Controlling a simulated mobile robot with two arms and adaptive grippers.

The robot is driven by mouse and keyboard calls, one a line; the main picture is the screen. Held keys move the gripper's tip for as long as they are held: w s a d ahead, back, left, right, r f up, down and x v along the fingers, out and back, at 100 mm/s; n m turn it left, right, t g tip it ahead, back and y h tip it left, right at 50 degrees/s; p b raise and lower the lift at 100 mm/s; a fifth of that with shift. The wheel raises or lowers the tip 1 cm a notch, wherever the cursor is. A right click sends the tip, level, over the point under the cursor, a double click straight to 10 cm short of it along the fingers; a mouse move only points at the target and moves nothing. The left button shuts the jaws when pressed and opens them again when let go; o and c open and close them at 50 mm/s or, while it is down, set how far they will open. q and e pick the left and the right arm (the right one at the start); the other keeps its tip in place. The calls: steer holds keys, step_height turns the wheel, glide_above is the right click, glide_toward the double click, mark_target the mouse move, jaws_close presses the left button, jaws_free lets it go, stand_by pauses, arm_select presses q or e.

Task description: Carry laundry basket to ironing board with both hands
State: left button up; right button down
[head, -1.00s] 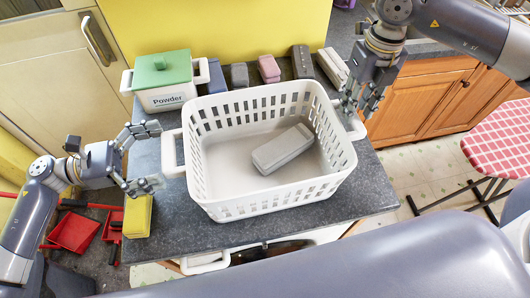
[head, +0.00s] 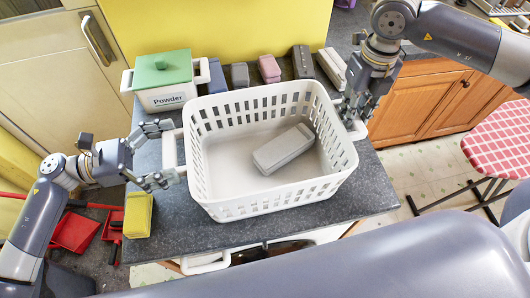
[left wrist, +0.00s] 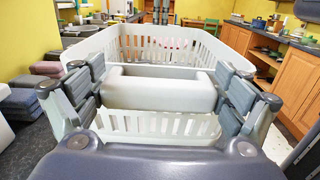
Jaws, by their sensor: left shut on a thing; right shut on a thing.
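The white laundry basket (head: 270,212) stands on the dark worktop with a grey block (head: 283,150) lying inside it. My left gripper (head: 172,150) is shut on the basket's left handle. The left wrist view shows this handle (left wrist: 160,90) between the two fingers. My right gripper (head: 357,108) is shut on the basket's right handle, which its fingers partly hide. The ironing board (head: 500,140), with a red and white checked cover, stands at the right, apart from the worktop, and is cut off by the picture's edge.
A white powder box with a green lid (head: 163,70) and several folded-looking blocks (head: 269,68) stand behind the basket. A yellow block (head: 138,215) is at the worktop's left edge. A red dustpan (head: 73,232) is at lower left. Floor (head: 420,170) shows between worktop and ironing board.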

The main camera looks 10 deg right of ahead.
arm_select(q)
steer(key=shift+r, duration=0.2)
arm_select(e)
steer(key=shift+w+r, duration=0.1)
steer(key=shift+r, duration=0.1)
arm_select(q)
step_height(320, 180, up, 5)
steer(key=p, duration=0.5)
steer(key=shift+f, duration=0.15)
arm_select(e)
step_height(320, 180, up, 5)
steer(key=shift+f, duration=0.15)
steer(key=shift+a, duration=0.1)
